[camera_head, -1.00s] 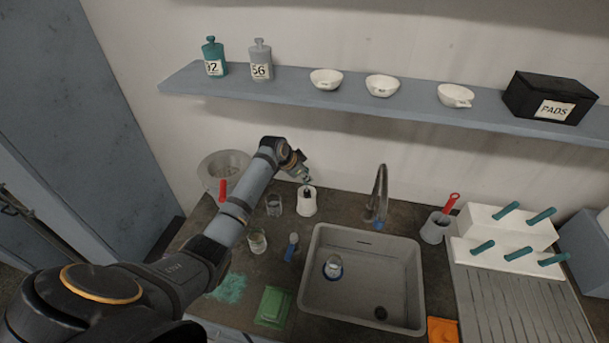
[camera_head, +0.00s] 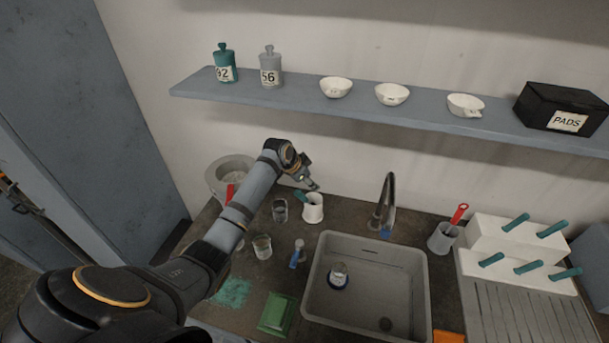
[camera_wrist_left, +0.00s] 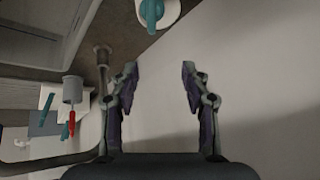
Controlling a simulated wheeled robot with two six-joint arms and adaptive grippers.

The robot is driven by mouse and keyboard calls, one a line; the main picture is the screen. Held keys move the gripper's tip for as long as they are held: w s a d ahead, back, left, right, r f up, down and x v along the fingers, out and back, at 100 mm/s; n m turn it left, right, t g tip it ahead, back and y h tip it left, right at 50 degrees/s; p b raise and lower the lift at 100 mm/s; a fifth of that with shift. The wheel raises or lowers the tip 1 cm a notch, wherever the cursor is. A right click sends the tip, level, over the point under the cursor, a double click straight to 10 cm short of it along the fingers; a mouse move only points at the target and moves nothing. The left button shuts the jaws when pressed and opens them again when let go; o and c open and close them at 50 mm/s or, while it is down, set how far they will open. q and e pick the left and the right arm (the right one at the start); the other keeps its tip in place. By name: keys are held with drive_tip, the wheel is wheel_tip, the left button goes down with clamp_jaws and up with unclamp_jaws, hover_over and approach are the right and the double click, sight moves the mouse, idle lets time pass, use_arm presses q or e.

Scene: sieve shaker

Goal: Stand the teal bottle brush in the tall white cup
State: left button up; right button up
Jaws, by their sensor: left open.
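The tall white cup (camera_head: 313,211) stands upright on the counter behind the sink. The teal bottle brush (camera_head: 299,196) is in it, its teal end sticking out and leaning to the left over the rim; the rest is hidden inside the cup. My left gripper (camera_head: 314,187) is just above the cup, apart from the brush. In the left wrist view the gripper (camera_wrist_left: 160,85) is open and empty, and the teal brush end (camera_wrist_left: 152,14) shows beyond the fingertips in the white cup (camera_wrist_left: 171,12). My right gripper is not in view.
Two glasses (camera_head: 280,211) (camera_head: 262,247) and a small bottle (camera_head: 297,254) stand near the cup. A faucet (camera_head: 387,199) and sink (camera_head: 320,270) are to its right, then a grey cup (camera_head: 441,239) with a red-handled tool. A shelf (camera_head: 300,100) hangs above.

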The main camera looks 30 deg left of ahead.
use_arm(q)
drive_tip(key=v, duration=1)
drive_tip(key=shift+s, duration=0.1)
drive_tip(key=shift+f, duration=0.1)
idle(0.5)
